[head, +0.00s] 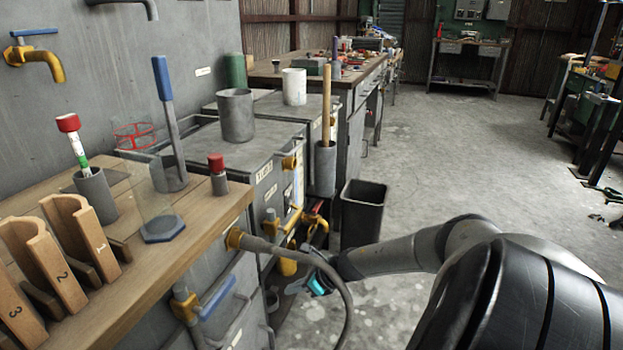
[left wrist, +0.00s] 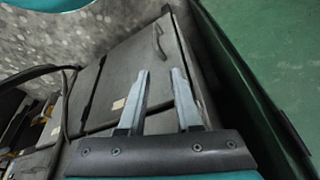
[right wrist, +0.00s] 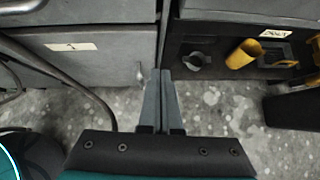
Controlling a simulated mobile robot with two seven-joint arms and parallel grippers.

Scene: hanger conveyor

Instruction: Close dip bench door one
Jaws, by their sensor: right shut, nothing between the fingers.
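Dip bench door one, a grey panel with a white "1" label (right wrist: 70,46), fills the upper left of the right wrist view. A small pale handle-like part (right wrist: 140,72) is near its right end. I cannot tell whether the door is fully closed. My right gripper (right wrist: 163,75) is shut and empty, its tips close to the door's right edge; contact is unclear. In the head view the right gripper (head: 318,283) is low beside the bench, partly behind a grey hose. My left gripper (left wrist: 160,75) is open and empty, in front of another grey cabinet (left wrist: 130,55).
An open dark compartment with a yellow cylinder (right wrist: 244,54) lies right of the door. The grey hose (head: 325,268) loops by my right arm. A dark bin (head: 362,212) stands behind. The wooden worktop (head: 190,215) is at left; the floor at right is clear.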

